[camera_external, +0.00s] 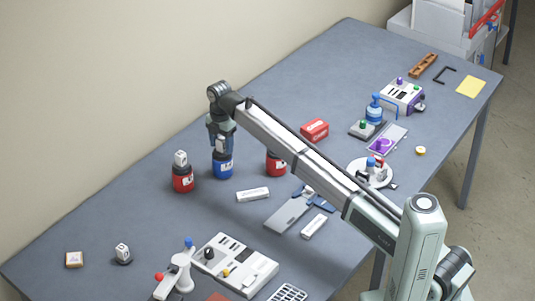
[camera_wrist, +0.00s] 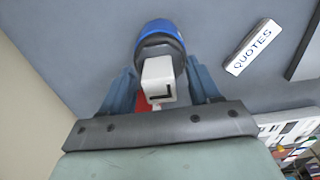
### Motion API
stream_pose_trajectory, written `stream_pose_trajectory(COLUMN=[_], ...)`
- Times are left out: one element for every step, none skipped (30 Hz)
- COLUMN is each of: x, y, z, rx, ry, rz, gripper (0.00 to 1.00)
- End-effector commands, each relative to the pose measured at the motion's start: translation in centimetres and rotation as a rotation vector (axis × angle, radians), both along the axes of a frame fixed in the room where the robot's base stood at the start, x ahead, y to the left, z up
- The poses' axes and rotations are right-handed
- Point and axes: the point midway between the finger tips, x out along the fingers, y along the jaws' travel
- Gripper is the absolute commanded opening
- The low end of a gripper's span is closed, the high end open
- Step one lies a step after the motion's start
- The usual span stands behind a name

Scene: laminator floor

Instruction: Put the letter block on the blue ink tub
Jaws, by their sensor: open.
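A white letter block (camera_wrist: 158,82) with a black letter on its face sits on the dark lid of the blue ink tub (camera_wrist: 172,30). The blue tub also stands upright in the external view (camera_external: 223,171), with the small white block (camera_external: 221,145) at its top. My gripper (camera_wrist: 160,70) is open, pointing down, with a blue finger on each side of the block and gaps beside it. In the external view my gripper (camera_external: 221,138) is right over the tub and partly hides the block.
A red tub (camera_external: 183,184) with another white block (camera_external: 181,158) stands left of the blue one. Another red tub (camera_external: 275,168) is to the right, partly behind my arm. A white "QUOTES" strip (camera_wrist: 251,48) lies nearby. Another block (camera_external: 122,251) sits at front left.

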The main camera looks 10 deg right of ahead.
Motion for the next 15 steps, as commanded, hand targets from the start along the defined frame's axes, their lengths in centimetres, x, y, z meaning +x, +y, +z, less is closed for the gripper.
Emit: stream_pose_trajectory(x=[0.0,0.0,0.0,0.0,0.0,0.0,0.0,0.1,0.1,0.1,0.1,0.1,0.1,0.1,0.1], y=[0.0,0.0,0.0,0.0,0.0,0.0,0.0,0.0,0.1,0.1,0.1,0.1,0.1,0.1,0.1], z=[0.0,0.0,0.1,0.3,0.4,0.7,1.0,1.4,1.9,2.4,3.0,3.8,4.3,4.9,5.7], rx=[0.000,0.000,0.000,0.000,0.000,0.000,0.000,0.001,0.001,0.001,0.001,0.001,0.001,0.001,0.001], ry=[0.000,0.000,0.000,0.000,0.000,0.000,0.000,-0.001,-0.001,-0.001,-0.001,-0.001,-0.001,-0.001,-0.001], rz=[0.000,0.000,0.000,0.000,0.000,0.000,0.000,0.000,0.000,0.000,0.000,0.000,0.000,0.000,0.000], gripper=[0.62,0.62,0.62,0.62,0.62,0.62,0.62,0.62,0.62,0.62,0.62,0.62,0.62,0.62,0.62])
